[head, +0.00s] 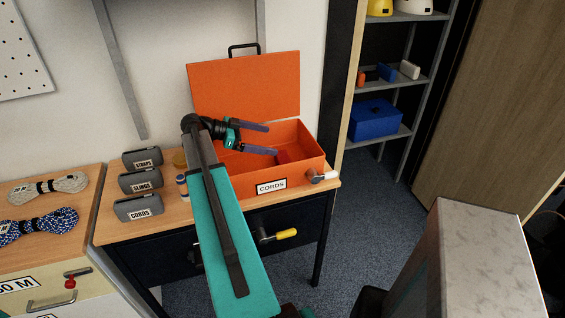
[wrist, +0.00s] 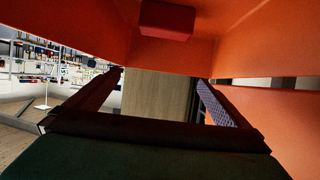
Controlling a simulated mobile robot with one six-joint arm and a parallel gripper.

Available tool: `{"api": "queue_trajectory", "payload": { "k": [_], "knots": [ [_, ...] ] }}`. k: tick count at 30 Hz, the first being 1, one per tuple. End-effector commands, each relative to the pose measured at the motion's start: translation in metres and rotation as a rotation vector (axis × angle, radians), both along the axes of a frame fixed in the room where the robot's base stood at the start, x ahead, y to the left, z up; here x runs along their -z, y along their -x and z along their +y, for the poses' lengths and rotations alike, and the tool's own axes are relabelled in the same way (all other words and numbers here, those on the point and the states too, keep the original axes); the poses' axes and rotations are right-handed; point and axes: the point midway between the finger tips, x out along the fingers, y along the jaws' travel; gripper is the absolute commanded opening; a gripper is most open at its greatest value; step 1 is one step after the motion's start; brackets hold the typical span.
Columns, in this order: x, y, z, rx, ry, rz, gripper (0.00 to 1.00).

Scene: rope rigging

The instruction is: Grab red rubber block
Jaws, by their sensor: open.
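The red rubber block (head: 283,156) lies inside the open orange box (head: 295,171) labelled CORDS, partly hidden by the box's front wall and my gripper. In the wrist view the block (wrist: 167,20) shows at the top centre against the orange box wall (wrist: 265,35). My gripper (head: 272,140) is at the box opening, its two fingers spread and pointing right, near the block in the head view. In the wrist view the fingers (wrist: 160,80) are apart with nothing between them, and the block appears beyond and above them in the picture.
The box's raised lid (head: 245,85) stands behind my gripper. Grey cases (head: 139,182), a small jar (head: 182,184) and a hammer-like tool (head: 322,177) are on the wooden bench (head: 112,225) around the box. A shelf with a blue box (head: 374,119) stands to the right.

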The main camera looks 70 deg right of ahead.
Motion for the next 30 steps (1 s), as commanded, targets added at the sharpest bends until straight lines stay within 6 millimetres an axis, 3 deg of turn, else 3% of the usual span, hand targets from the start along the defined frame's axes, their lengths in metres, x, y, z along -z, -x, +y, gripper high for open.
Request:
{"api": "queue_trajectory", "payload": {
  "k": [24, 30],
  "knots": [
    [0.075, -0.001, 0.001, -0.002, -0.002, 0.001, 1.0],
    [0.082, 0.016, -0.011, -0.001, 0.0, 0.0, 1.0]
  ]
}}
